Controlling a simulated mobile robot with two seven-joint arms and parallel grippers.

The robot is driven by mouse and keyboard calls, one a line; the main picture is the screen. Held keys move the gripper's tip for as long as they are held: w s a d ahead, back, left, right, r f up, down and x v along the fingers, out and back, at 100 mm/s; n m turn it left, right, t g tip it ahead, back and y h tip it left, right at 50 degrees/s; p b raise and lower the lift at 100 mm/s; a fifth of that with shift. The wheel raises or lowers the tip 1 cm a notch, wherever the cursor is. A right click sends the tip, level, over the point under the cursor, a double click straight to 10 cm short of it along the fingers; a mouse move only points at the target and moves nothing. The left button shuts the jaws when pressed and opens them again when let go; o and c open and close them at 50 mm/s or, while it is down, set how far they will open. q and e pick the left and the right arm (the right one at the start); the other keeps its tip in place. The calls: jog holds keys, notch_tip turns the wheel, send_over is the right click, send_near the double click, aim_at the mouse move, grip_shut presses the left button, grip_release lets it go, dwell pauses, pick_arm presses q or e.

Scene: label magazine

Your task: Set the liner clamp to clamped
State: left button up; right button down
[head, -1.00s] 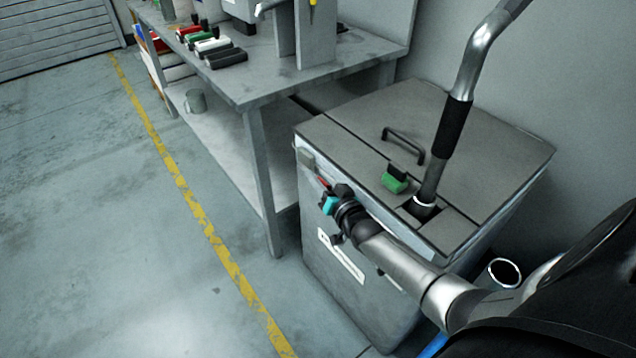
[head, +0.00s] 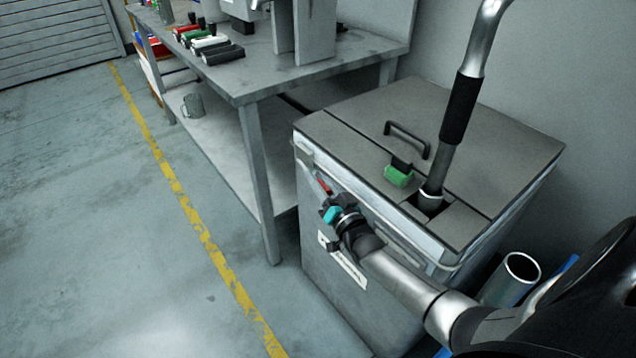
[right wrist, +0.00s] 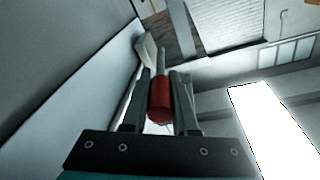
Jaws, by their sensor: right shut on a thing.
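The liner clamp's red handle (head: 324,186) is at the front upper edge of the grey box (head: 345,285). In the right wrist view the red grip (right wrist: 159,101) sits between the two fingers, with a pale bar running on beyond it. My right gripper (head: 329,196) is shut on this handle, at the left part of the box's front. A pale rail (head: 415,256) runs along the front just below the lid, partly hidden by my right arm. My left gripper is not in view.
On the box's lid are a black handle (head: 408,138), a green knob (head: 398,177) and a tall lever with a black grip (head: 460,108). A workbench (head: 270,85) stands behind to the left. An open metal tube (head: 513,280) stands at the right. The floor left is clear.

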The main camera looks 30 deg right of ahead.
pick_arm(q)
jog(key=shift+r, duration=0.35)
pick_arm(e)
jog(key=c, duration=0.7)
grip_release()
jog(key=shift+w+f, duration=0.1)
jog(key=shift+w, duration=0.05)
jog(key=shift+c, duration=0.2)
jog(key=shift+o, duration=0.2)
jog(key=shift+s, duration=0.35)
jog(key=s, duration=0.1)
jog(key=s+p, duration=0.1)
jog(key=s, duration=0.1)
jog(key=s+p, duration=0.1)
jog(key=s, duration=0.1)
jog(key=shift+s+a+f, duration=0.15)
jog(key=shift+a+f, duration=0.1)
pick_arm(q)
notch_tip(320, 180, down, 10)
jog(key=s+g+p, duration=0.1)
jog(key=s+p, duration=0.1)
jog(key=p, duration=0.1)
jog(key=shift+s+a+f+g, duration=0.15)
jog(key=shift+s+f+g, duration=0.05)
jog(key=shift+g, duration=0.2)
pick_arm(e)
jog(key=s+f, duration=0.1)
jog(key=s, duration=0.8)
jog(key=shift+a, duration=0.35)
